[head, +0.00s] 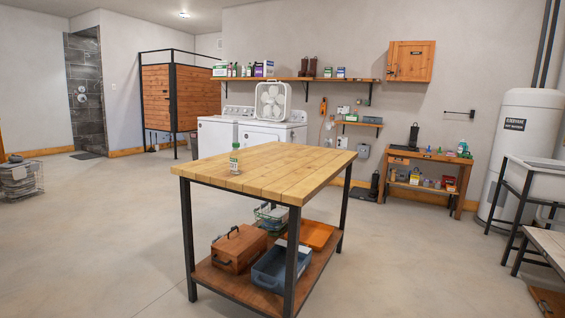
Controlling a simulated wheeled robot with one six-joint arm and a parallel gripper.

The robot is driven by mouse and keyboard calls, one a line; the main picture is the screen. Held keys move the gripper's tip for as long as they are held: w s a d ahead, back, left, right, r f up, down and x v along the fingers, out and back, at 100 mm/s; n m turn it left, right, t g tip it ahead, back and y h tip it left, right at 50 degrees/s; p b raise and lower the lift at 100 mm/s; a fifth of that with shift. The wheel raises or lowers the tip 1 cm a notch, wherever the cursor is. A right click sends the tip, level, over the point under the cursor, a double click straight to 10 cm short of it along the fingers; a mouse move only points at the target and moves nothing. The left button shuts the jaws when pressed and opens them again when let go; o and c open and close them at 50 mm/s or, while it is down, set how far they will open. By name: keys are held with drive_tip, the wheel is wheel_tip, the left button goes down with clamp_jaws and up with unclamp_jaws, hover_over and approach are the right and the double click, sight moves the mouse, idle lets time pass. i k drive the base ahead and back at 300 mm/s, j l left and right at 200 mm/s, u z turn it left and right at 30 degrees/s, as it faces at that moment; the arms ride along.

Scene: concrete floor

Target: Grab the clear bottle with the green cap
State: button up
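A small clear bottle (234,162) stands upright on the wooden-topped table (290,167), close to its left edge. Its cap area looks green, and a pale label shows on its body. A thin, faint vertical shape shows just above it; I cannot tell what that is. Nothing touches the bottle from the sides. My gripper does not show in this view.
The table's lower shelf holds a wooden box (239,249), a blue-grey bin (270,272) and an orange tray (316,235). A wire basket (20,180) is at far left. A workbench (428,162) stands against the back wall. Concrete floor left of the table is clear.

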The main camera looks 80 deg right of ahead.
sight(235, 157)
drive_tip(key=z, duration=1.95)
drive_tip(key=i+l, duration=0.15)
drive_tip(key=i, duration=0.35)
drive_tip(key=i+l+u, duration=0.15)
drive_tip(key=i, duration=0.35)
drive_tip(key=i+l, duration=0.15)
drive_tip(key=i, duration=0.35)
drive_tip(key=i+l+u, duration=0.1)
drive_tip(key=i, duration=0.4)
drive_tip(key=i+l, duration=0.3)
drive_tip(key=i, duration=0.15)
drive_tip(key=u, duration=0.05)
